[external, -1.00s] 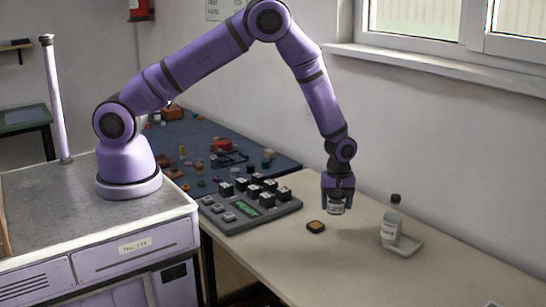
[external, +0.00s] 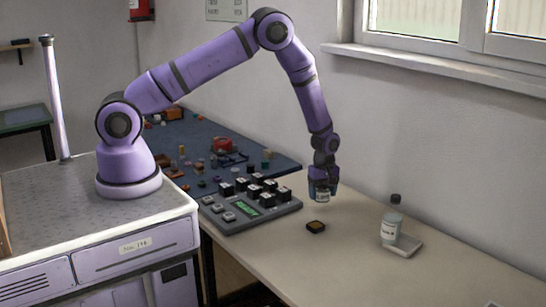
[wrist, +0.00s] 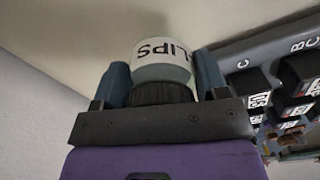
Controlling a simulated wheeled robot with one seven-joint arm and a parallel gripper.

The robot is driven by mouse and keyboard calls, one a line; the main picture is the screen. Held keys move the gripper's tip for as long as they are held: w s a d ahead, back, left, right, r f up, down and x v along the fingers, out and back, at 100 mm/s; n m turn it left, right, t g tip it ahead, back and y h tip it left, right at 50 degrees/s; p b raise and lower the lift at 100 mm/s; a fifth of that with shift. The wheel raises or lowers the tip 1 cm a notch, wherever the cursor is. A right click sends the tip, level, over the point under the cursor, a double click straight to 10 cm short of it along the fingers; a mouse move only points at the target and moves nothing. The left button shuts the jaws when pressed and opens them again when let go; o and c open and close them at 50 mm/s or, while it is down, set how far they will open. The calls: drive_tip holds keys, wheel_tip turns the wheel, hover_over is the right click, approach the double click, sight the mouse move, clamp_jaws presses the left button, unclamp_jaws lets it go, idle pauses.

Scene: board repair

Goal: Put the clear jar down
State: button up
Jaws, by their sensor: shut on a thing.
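The clear jar (external: 322,195) has a white label, which reads "CLIPS" upside down in the wrist view (wrist: 160,56), and a dark ribbed lid. My gripper (external: 322,186) is shut on it, one finger on each side, with the lid end toward my palm. The jar hangs upright above the beige table (external: 330,255), near the right end of the grey keyed board. The exact gap below the jar is hard to tell.
The grey board with black key blocks (external: 245,205) is to the left. A labelled bottle (external: 391,222) stands by a pale tray (external: 408,247) at right. Bare table lies between.

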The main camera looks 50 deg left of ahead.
sight(322, 201)
drive_tip(key=shift+f, duration=1.85)
drive_tip(key=o, duration=1)
drive_tip(key=shift+f, duration=0.1)
drive_tip(key=shift+c, duration=0.2)
